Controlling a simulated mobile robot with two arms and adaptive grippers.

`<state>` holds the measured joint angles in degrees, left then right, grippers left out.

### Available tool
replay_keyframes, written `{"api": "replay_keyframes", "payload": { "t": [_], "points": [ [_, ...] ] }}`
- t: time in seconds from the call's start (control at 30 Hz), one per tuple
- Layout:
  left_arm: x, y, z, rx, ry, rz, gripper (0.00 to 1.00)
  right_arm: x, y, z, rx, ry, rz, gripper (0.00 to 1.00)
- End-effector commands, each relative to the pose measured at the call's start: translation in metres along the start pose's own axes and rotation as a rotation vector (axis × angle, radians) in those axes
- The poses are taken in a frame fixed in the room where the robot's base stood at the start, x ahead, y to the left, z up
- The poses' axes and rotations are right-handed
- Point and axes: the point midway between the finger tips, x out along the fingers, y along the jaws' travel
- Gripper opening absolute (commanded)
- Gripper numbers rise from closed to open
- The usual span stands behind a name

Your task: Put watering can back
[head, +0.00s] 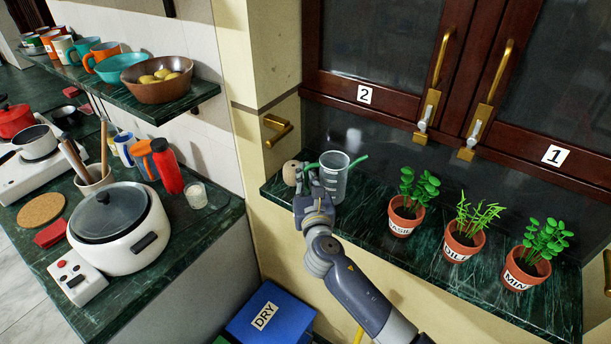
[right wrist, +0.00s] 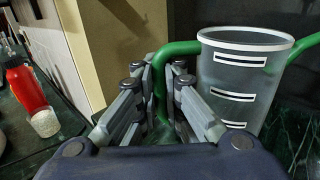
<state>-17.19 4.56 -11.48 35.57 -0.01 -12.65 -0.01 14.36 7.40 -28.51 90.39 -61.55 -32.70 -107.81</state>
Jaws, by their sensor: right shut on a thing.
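The watering can (head: 337,181) is a clear grey cup with a green handle and a green spout. It is upright at the left end of the dark green marble shelf (head: 378,258). I cannot tell whether its base touches the shelf. My right gripper (head: 309,187) is at its left side, shut on the green handle. In the right wrist view the watering can (right wrist: 238,88) has white level marks, and the handle (right wrist: 180,48) runs between the fingers of my right gripper (right wrist: 162,92). My left gripper is not in view.
Basil (head: 401,225), dill (head: 462,246) and mint (head: 519,275) pots stand to the right on the shelf. A round beige object (head: 291,172) is just left of the can. Cabinet doors (head: 385,75) rise behind. A blue DRY bin (head: 283,325) is below.

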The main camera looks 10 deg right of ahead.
Motion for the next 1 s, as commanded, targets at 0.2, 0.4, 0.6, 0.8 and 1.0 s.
{"api": "replay_keyframes", "payload": {
  "t": [0.2,0.4,0.6,0.8,1.0],
  "points": [
    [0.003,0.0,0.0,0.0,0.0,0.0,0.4,0.0,0.0,-0.004,0.0,0.0,0.0,0.08],
    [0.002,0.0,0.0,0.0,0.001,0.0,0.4,0.0,0.0,-0.003,0.0,0.0,0.0,0.28],
    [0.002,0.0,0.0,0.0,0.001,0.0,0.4,0.0,0.0,-0.002,0.0,0.0,0.0,0.28],
    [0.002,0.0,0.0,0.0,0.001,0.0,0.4,-0.011,0.0,-0.001,-0.001,0.001,0.001,0.28],
    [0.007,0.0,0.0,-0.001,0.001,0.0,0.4,-0.048,0.0,-0.002,0.0,0.002,0.002,0.28]
  ]
}}
